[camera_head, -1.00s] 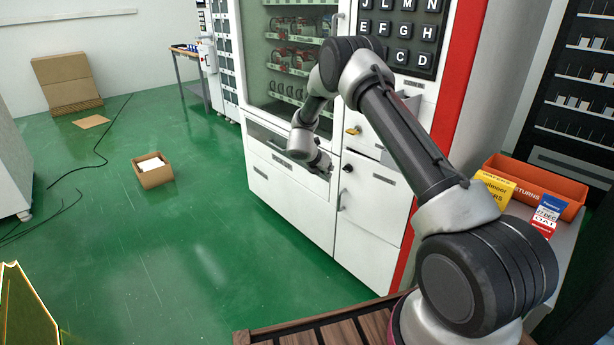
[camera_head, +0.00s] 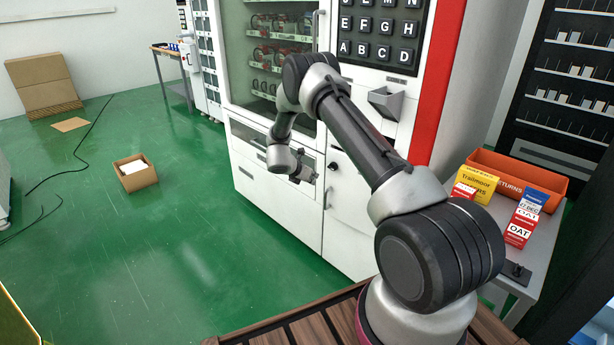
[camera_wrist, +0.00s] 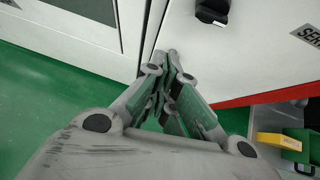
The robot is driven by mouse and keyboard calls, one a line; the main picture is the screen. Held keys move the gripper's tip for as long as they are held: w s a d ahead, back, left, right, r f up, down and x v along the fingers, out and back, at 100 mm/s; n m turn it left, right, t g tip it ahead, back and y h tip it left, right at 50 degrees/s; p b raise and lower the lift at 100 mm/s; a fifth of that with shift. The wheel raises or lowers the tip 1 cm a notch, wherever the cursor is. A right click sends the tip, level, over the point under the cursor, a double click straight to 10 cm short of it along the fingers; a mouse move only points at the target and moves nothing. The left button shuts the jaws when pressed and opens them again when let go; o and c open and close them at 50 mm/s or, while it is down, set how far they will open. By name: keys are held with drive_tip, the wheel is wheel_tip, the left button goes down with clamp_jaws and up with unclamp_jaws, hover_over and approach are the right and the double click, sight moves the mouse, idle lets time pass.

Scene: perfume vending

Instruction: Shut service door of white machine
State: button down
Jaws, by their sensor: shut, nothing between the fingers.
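The white machine (camera_head: 280,215) stands in the middle of the head view, with a glass front above and white panels below. Its lower right white door (camera_head: 347,228) has an upright handle (camera_head: 327,196); my arm covers part of this front. A black knob (camera_head: 333,166) sits above the handle. My gripper (camera_head: 307,177) is shut and empty, close to the machine front. Its fingertips (camera_wrist: 170,62) overlap the seam beside that panel; contact cannot be told.
A grey side table at right holds an orange returns bin (camera_head: 520,180) and small boxes (camera_head: 525,215). An open carton (camera_head: 136,172) and black cables lie on the green floor at left. The floor before the machine's left half is clear.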

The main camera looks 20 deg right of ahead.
drive_tip(key=w+d, duration=0.1)
drive_tip(key=d, duration=0.1)
drive_tip(key=w+d+f, duration=0.1)
drive_tip(key=d+f, duration=0.1)
drive_tip(key=d, duration=0.1)
drive_tip(key=shift+w+d, duration=0.35)
drive_tip(key=shift+w, duration=0.05)
drive_tip(key=shift+d, duration=0.1)
